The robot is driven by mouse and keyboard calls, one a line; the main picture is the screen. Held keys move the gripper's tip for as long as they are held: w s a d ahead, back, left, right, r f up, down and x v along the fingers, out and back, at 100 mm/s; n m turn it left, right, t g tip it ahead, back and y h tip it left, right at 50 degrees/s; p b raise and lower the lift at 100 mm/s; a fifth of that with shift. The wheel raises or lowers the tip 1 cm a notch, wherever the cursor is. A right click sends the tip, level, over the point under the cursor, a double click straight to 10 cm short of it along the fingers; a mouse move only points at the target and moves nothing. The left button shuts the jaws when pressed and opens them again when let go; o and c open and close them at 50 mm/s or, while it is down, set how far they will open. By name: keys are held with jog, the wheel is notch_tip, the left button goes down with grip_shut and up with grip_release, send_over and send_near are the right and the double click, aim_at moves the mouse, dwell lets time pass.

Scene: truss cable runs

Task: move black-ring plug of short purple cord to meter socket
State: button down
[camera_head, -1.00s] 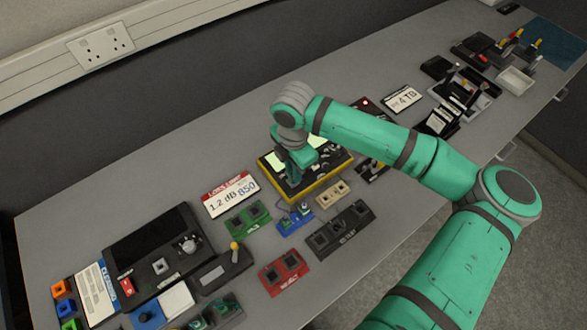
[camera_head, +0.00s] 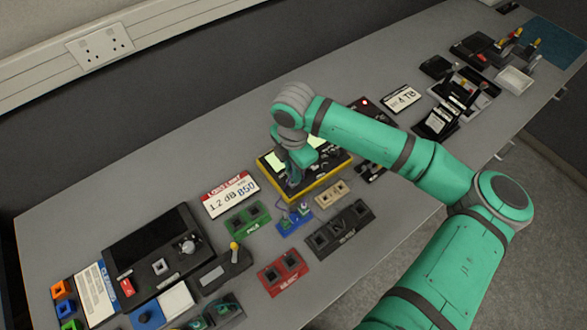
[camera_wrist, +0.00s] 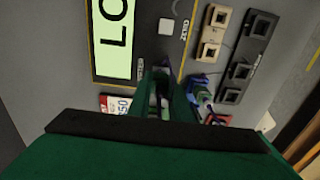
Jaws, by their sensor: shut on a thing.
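The meter (camera_head: 322,186) is a yellow-edged box with a pale green display, in the middle of the bench. In the wrist view its display (camera_wrist: 113,42) and a square zero button (camera_wrist: 166,26) show. My gripper (camera_head: 293,184) is low over the meter's near left part. In the wrist view my gripper (camera_wrist: 160,92) is shut on a dark plug (camera_wrist: 157,88), mostly hidden between the fingers. Its black ring and the meter socket cannot be made out; whether the plug touches the meter cannot be told. The blue block (camera_head: 290,227) has another plug with a purplish cord, beside my right finger in the wrist view.
Near the meter are a beige block (camera_head: 333,194), a green block (camera_head: 246,221), a black block (camera_head: 341,232) and a red block (camera_head: 283,272). A sign (camera_head: 230,195) lies left of it. The grey bench behind the meter is clear.

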jog(key=shift+f, duration=0.75)
dwell(1.4)
jog(key=c, duration=1.5)
grip_release()
jog(key=shift+c, duration=0.2)
jog(key=shift+r, duration=2.45)
jog(key=shift+r, duration=0.1)
jog(key=shift+r, duration=1.95)
